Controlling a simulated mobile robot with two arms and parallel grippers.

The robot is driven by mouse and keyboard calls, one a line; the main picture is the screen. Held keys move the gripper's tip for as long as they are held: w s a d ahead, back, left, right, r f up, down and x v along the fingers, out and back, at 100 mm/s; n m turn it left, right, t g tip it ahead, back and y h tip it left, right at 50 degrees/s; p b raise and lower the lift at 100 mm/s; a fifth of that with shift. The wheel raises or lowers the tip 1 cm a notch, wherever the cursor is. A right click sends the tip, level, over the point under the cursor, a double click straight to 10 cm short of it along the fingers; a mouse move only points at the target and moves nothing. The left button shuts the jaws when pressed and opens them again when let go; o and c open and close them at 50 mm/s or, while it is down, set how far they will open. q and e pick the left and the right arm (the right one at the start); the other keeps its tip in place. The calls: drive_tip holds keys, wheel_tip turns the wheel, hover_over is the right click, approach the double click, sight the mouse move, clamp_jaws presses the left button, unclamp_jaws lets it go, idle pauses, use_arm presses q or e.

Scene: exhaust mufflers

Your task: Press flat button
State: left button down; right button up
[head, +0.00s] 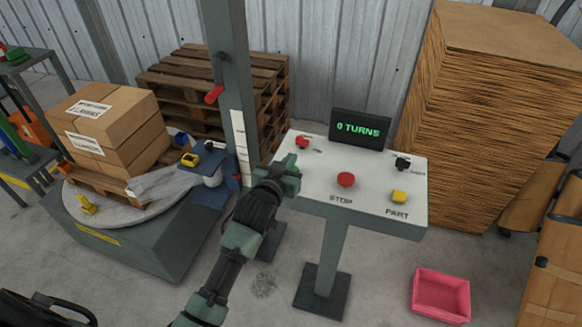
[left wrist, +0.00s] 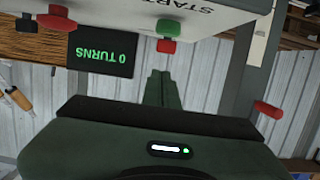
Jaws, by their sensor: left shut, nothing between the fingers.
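The control panel (head: 325,190) is a white sloping top on a grey post. It carries a red mushroom button (head: 346,180) marked STOP, a yellow button (head: 398,197) marked PART, a red control (head: 302,142) and a black switch (head: 402,162). My left gripper (head: 290,165) is shut and empty at the panel's left edge, hiding part of it in the head view. In the left wrist view, its shut fingers (left wrist: 158,88) point towards a green button (left wrist: 168,27) near the inverted START label. A gap shows between fingers and button. My right gripper is not in view.
A black display (head: 360,128) reading "0 TURNS" stands behind the panel. A grey post with a red lever (head: 214,94) rises left of it. A turntable (head: 120,215) bears boxes. Stacked cardboard (head: 470,110) stands right, and a pink bin (head: 440,295) lies on the floor.

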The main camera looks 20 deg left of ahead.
use_arm(q)
drive_tip(key=f, duration=0.1)
drive_tip(key=w+f, duration=0.1)
drive_tip(key=f, duration=0.1)
drive_tip(key=shift+f+p, duration=0.1)
drive_tip(key=shift+p, duration=0.2)
drive_tip(key=shift+f, duration=0.55)
